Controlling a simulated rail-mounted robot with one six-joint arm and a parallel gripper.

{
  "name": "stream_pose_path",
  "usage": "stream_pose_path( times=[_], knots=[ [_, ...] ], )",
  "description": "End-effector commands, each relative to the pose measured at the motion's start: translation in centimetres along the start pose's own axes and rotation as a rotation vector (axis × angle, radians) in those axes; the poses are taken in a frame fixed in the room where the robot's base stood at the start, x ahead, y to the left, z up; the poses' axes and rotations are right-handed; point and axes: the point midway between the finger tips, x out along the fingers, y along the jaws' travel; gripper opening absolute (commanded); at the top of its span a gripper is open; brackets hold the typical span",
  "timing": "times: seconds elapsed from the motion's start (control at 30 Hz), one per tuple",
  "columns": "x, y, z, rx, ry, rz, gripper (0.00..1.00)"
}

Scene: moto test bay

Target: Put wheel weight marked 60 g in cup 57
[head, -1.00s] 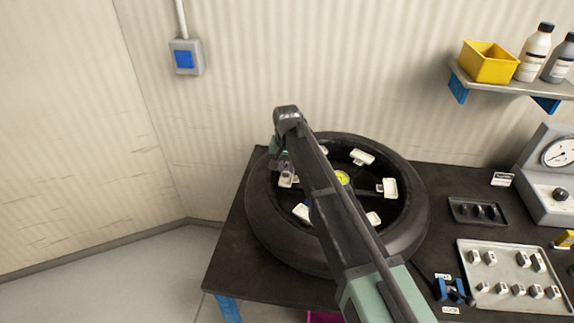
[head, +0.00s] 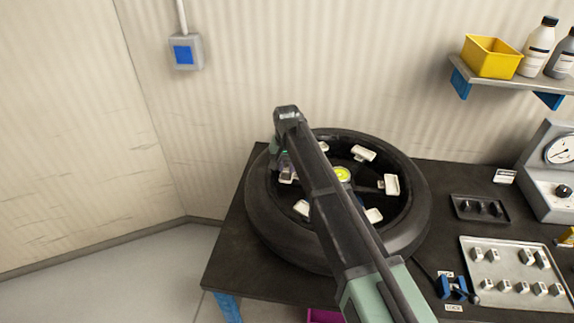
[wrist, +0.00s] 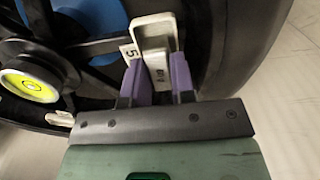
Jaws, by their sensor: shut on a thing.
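My gripper (wrist: 157,80) has purple fingers shut on a small grey wheel weight (wrist: 157,66). The weight's dark marking is sideways and looks like 60, but is not fully clear. The weight is at the open end of a white cup (wrist: 152,24); I cannot tell whether it touches the cup's floor. A label (wrist: 128,52) beside the cup shows a 5; its other digit is hidden. In the head view my gripper (head: 286,162) is over the left side of the wheel (head: 405,232), where the arm partly hides it and the cup.
Several white cups sit around the wheel, including one at the right (head: 391,184). The yellow-green hub (head: 342,174) is at its middle. A grey tray (head: 475,273) with several weights and a small black tray (head: 462,212) lie to the right on the dark table.

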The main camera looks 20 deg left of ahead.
Motion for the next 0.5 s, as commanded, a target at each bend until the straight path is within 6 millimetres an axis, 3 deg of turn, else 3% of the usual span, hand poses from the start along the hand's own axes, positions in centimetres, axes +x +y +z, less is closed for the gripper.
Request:
stream_pose_path(
  times=[0.17,0.2,0.4,0.5],
  knots=[
    [0.01,0.0,0.0,0.0,0.0,0.0,0.0],
    [0.01,0.0,0.0,0.0,0.0,0.0,0.25],
    [0.01,0.0,0.0,0.0,0.0,0.0,0.53],
    [0.01,0.0,0.0,0.0,0.0,0.0,0.53]
  ],
)
